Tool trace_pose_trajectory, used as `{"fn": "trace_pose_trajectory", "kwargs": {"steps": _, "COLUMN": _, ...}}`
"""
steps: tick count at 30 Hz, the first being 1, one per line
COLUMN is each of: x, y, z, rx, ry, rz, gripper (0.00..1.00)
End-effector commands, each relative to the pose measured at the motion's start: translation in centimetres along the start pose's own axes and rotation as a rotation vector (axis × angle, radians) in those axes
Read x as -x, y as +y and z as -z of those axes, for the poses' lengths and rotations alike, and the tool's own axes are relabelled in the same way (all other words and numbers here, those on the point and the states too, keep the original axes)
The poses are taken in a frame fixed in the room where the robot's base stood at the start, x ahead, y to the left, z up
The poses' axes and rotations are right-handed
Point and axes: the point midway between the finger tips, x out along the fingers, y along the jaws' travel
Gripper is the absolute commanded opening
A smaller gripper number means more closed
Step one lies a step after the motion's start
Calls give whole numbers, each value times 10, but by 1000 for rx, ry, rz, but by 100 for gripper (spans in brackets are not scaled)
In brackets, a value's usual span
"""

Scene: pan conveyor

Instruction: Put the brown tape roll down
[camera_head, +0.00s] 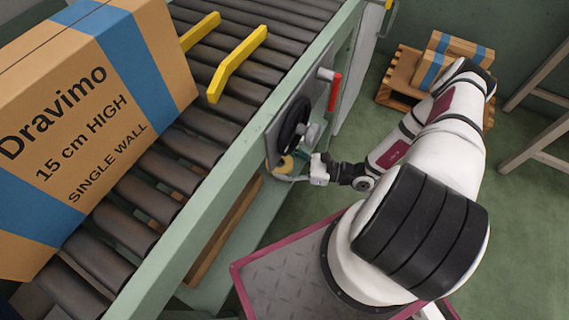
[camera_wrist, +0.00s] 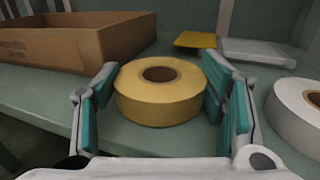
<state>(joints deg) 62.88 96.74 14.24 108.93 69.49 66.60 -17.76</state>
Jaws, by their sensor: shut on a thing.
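The brown tape roll (camera_wrist: 160,105) is a yellowish-tan ring with a dark core. In the wrist view it is upright on its flat side between the teal pads of my gripper (camera_wrist: 160,100). My gripper is shut on it. The roll is over or on a green shelf (camera_wrist: 150,150); I cannot tell whether it touches. In the head view my gripper (camera_head: 297,172) reaches in low beside the conveyor frame, and the roll (camera_head: 285,164) shows only in part there.
A white roll (camera_wrist: 297,108) lies on the shelf at the right. An open brown cardboard box (camera_wrist: 85,40) stands at the back left, with a yellow item (camera_wrist: 195,40) and a pale tray (camera_wrist: 258,50) behind. A black handwheel (camera_head: 295,125) and red lever (camera_head: 335,92) sit above my gripper.

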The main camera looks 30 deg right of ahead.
Motion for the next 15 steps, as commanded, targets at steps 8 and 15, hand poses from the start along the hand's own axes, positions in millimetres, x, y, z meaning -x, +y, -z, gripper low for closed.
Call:
{"fn": "trace_pose_trajectory", "kwargs": {"steps": 8, "x": 0, "y": 0, "z": 3, "rx": 0, "ry": 0, "rz": 0, "gripper": 71}}
{"fn": "trace_pose_trajectory", "kwargs": {"steps": 15, "x": 0, "y": 0, "z": 2, "rx": 0, "ry": 0, "rz": 0, "gripper": 85}}
